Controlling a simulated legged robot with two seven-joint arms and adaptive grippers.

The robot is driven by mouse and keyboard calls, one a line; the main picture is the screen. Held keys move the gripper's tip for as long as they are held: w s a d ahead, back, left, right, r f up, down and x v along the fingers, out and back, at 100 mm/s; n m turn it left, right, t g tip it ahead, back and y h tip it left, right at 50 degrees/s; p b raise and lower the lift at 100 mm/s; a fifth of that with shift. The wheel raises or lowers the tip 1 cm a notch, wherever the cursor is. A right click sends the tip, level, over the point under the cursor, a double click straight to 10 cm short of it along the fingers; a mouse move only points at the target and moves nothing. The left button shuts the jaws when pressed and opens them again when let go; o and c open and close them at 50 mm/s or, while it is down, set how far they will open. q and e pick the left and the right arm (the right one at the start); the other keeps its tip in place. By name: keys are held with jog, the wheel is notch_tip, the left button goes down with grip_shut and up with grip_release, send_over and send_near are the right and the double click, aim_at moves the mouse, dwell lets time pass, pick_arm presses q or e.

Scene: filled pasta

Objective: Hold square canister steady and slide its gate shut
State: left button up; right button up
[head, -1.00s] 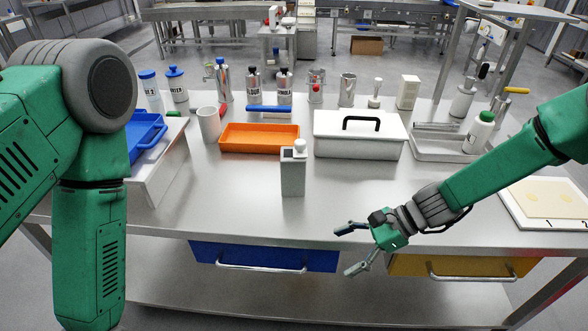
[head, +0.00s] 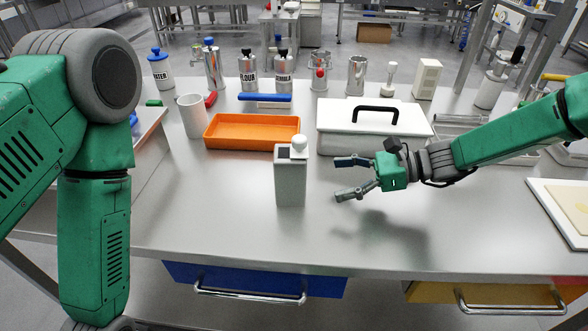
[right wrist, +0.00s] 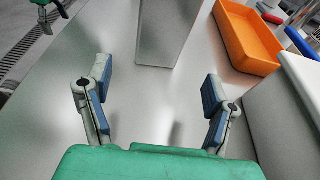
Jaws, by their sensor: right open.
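The square canister (head: 290,183) stands upright on the steel table, grey, with a dark opening and a white round knob (head: 299,143) at its top. In the right wrist view the canister's lower body (right wrist: 165,32) shows ahead of the fingers, its top cut off. My right gripper (head: 342,178) is open and empty, to the right of the canister and apart from it, its fingers pointing at it. Both open fingers show in the right wrist view (right wrist: 158,85).
An orange tray (head: 252,147) lies behind the canister, and a white lidded box (head: 372,145) with a black handle stands behind my right gripper. A white cup (head: 192,116) and several metal canisters stand farther back. The table front is clear.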

aim_at(296, 185)
jog(key=shift+s+a, duration=0.1)
jog(key=shift+a, duration=0.35)
jog(key=b+x, duration=0.3)
jog(key=x, duration=0.4)
jog(key=shift+a+f, duration=0.15)
jog(key=shift+x, duration=0.95)
jog(key=c, duration=1)
